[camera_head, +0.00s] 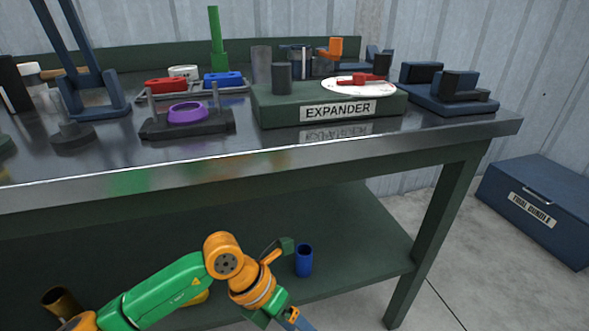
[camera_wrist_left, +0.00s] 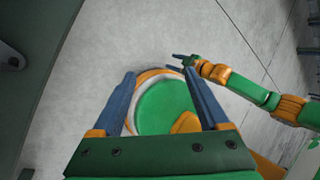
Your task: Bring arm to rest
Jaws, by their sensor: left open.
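My left arm comes in from the left low in the head view, in front of the workbench (camera_head: 330,150). Its gripper (camera_head: 297,320) hangs below the bench top and is partly cut off by the lower edge. In the left wrist view, the blue fingers of my left gripper (camera_wrist_left: 159,74) are spread apart with nothing held between them. Behind them show the floor and a round green and orange part of my own base. My right arm appears at the right of that view, with its small gripper (camera_wrist_left: 175,62) showing two separated fingers and nothing between them.
The bench top holds an expander block (camera_head: 285,107), a purple ring (camera_head: 187,113) on a dark fixture and blue fixtures (camera_head: 450,91). A blue cup (camera_head: 304,261) stands on the lower shelf (camera_head: 365,240). A blue toolbox (camera_head: 540,205) sits on the floor at right.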

